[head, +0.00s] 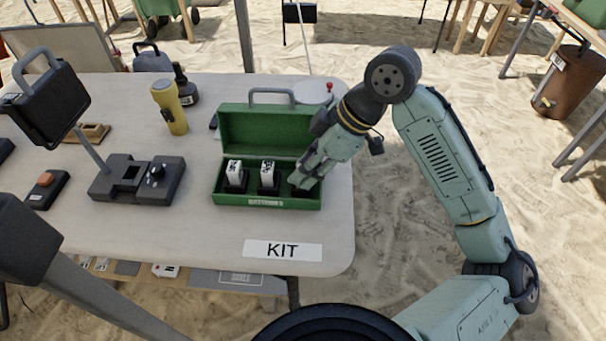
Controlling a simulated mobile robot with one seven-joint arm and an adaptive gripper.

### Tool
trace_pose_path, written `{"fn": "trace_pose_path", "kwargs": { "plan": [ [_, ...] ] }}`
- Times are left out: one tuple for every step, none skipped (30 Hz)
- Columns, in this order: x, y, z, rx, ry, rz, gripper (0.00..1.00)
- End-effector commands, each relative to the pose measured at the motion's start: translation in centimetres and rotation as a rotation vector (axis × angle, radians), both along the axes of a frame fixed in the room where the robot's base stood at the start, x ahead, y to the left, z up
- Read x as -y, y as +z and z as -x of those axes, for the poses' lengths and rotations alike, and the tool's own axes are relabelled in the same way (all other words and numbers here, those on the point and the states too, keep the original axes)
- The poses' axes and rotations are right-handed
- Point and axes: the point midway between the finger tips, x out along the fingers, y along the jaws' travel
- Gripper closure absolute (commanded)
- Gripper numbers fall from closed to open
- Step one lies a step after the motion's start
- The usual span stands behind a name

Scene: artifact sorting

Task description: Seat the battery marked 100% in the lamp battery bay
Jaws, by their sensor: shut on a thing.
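A green battery box (230,200) with its lid open stands on the table, with "BATTERIES" on its front. Two white batteries stand upright in it, a left one (235,170) and a middle one (267,170); their markings are too small to read. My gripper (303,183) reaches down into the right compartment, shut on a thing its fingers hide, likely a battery. The dark lamp base (165,178) sits left of the box, with a square opening that looks like the battery bay (130,173) and a knob. A lamp head (48,105) rises from it on a post.
A yellow flashlight (170,108) and a dark bottle (186,88) stand behind the lamp base. A small box with an orange button (46,188) lies at left. A KIT label (282,250) is at the table's front edge.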

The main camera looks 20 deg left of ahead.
Motion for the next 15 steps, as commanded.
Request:
{"fn": "trace_pose_path", "kwargs": {
  "plan": [
    [0.0,0.0,0.0,0.0,0.0,0.0,1.0],
    [0.0,0.0,0.0,0.0,0.0,0.0,1.0],
    [0.0,0.1,0.0,0.0,0.0,0.0,1.0],
    [0.0,0.1,0.0,0.0,0.0,0.0,1.0],
    [0.0,0.2,0.0,0.001,0.0,0.0,1.0],
    [0.0,0.4,0.0,0.001,0.0,0.0,1.0],
    [0.0,0.5,0.0,0.002,0.0,0.001,1.0],
    [0.0,0.8,0.0,0.002,0.0,0.001,1.0],
    [0.0,1.1,0.0,0.003,0.001,-0.001,1.0],
    [-0.1,1.4,0.0,0.002,0.001,0.0,1.0],
    [-0.1,1.8,0.0,0.003,0.003,0.0,1.0],
    [0.0,2.3,-0.1,0.004,0.002,0.0,1.0],
    [-0.1,2.7,-0.1,0.004,0.002,0.0,1.0],
    [-0.1,3.3,-0.1,0.004,0.002,-0.001,1.0],
    [-0.1,3.7,0.2,0.004,0.003,0.0,1.0]
  ]
}}
